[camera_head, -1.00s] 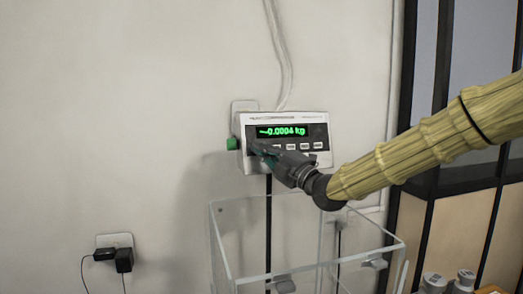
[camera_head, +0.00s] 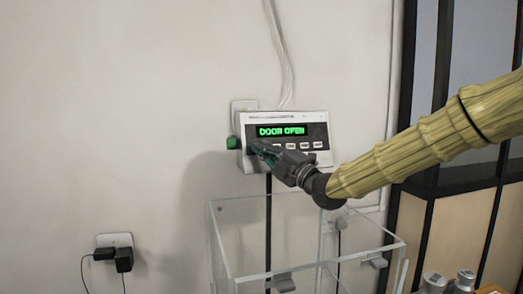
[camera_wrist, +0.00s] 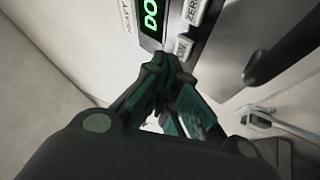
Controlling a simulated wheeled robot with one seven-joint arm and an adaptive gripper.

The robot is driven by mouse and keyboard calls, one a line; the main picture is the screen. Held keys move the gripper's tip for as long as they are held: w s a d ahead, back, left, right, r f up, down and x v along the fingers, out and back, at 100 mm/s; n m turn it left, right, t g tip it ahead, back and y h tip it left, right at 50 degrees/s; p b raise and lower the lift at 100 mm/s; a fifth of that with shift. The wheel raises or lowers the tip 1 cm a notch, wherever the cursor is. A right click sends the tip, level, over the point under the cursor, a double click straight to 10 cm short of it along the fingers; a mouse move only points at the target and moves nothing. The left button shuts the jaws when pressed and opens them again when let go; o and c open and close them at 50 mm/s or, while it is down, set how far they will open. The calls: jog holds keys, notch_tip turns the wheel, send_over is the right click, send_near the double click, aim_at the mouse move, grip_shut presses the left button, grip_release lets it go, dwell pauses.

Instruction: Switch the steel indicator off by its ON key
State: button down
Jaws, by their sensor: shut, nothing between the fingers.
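The steel indicator (camera_head: 316,129) is on the wall in the head view, with a lit green display (camera_head: 282,131) reading "DOOR OPEN". A row of pale keys runs below the display. My gripper (camera_head: 257,147) is shut and empty, its tips at the left end of the key row, hiding the leftmost key there. In the wrist view the shut fingertips (camera_wrist: 163,62) are close to the indicator's face, beside a key (camera_wrist: 184,47) partly showing "ON". The "ZERO" key (camera_wrist: 195,11) is just beyond it. I cannot tell whether the tips touch the key.
A green knob (camera_head: 233,143) sticks out at the indicator's left side. An open-topped clear glass box (camera_head: 236,235) stands below my gripper. A wall socket with black plugs (camera_head: 113,257) is at lower left. Metal weights (camera_head: 465,280) stand at lower right.

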jog(key=shift+w+a+f+b, duration=0.2)
jog(key=shift+w+a+b, duration=0.05)
jog(key=shift+w+b, duration=0.35)
dwell(1.0)
jog(key=shift+s, duration=0.1)
jog(key=shift+s+d+r+b, duration=0.25)
jog(key=shift+s+b, duration=0.3)
jog(key=shift+s, duration=0.1)
jog(key=shift+s+d+r+b, duration=0.25)
jog(key=shift+s+b, duration=0.1)
jog(key=shift+s, duration=0.4)
jog(key=shift+s+d+r+b, duration=0.25)
jog(key=shift+s+b, duration=0.15)
jog(key=shift+s, duration=0.4)
jog(key=shift+s+d+r+b, duration=0.25)
jog(key=shift+s+b, duration=0.1)
jog(key=shift+s, duration=0.4)
jog(key=shift+f, duration=0.15)
